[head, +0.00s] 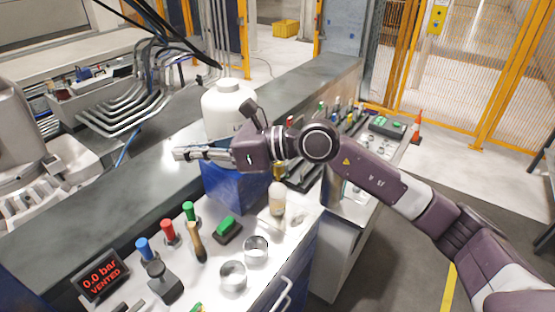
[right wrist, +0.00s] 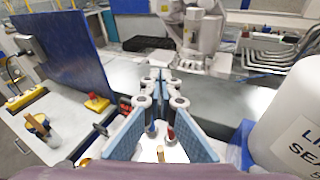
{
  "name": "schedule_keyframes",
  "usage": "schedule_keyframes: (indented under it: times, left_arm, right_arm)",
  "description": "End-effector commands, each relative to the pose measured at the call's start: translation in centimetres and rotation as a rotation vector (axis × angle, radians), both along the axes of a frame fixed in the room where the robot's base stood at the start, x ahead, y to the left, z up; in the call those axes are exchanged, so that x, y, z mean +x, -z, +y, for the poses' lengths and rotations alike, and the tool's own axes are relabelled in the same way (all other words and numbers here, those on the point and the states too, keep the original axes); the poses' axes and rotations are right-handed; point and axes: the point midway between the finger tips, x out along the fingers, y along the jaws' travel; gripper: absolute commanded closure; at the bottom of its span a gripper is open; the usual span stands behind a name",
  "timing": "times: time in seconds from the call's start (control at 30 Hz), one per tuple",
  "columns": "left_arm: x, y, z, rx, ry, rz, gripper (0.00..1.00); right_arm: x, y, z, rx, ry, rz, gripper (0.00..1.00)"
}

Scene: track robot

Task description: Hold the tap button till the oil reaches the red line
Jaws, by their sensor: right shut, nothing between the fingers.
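A white tank (head: 228,103) stands on a blue stand (head: 238,188). Its labelled side shows at the right edge of the right wrist view (right wrist: 290,130). A small pale bottle with a yellowish top (head: 277,200) stands on the white counter beside the blue stand. I cannot make out a red line, an oil level or the tap button. My right gripper (head: 180,153) is shut and empty, pointing left in front of the tank's lower part, above the counter. Its closed fingers show in the right wrist view (right wrist: 160,80). My left gripper is out of view.
The counter holds a green button box (head: 228,229), blue, red and green knobs (head: 167,231), a joystick (head: 164,280), two metal cups (head: 233,276) and a display (head: 100,275) reading 0.0 bar, vented. A dark grey ledge (head: 110,210) runs behind.

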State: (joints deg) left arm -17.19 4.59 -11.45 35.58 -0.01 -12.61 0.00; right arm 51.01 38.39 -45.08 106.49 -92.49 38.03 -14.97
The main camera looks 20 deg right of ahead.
Motion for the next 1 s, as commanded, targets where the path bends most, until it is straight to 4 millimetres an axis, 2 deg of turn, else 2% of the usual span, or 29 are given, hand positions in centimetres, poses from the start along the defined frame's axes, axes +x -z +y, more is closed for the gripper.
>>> schedule_keyframes:
  times: [0.1, 0.2, 0.4, 0.5, 0.6, 0.7, 1.0]
  left_arm:
    - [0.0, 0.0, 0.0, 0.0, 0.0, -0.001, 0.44]
    - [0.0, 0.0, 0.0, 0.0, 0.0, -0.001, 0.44]
    - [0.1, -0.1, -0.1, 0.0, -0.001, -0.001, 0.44]
    - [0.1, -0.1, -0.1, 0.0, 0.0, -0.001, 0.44]
    - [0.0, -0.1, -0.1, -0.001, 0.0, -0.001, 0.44]
    - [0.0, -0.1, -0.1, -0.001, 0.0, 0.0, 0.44]
    - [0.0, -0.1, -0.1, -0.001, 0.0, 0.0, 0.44]
  right_arm:
    - [3.2, 2.0, -4.6, -0.305, 0.055, -0.09, 1.0]
    - [5.4, 2.9, -9.0, -0.509, 0.111, -0.129, 1.0]
    - [8.3, 2.7, -16.8, -0.79, 0.222, -0.155, 1.0]
    - [9.0, 2.2, -19.5, -0.872, 0.264, -0.155, 1.0]
    - [9.3, 2.0, -21.2, -0.922, 0.29, -0.152, 1.0]
    - [9.5, 1.8, -22.0, -0.944, 0.302, -0.151, 1.0]
    - [9.5, 1.8, -22.1, -0.949, 0.305, -0.151, 1.0]
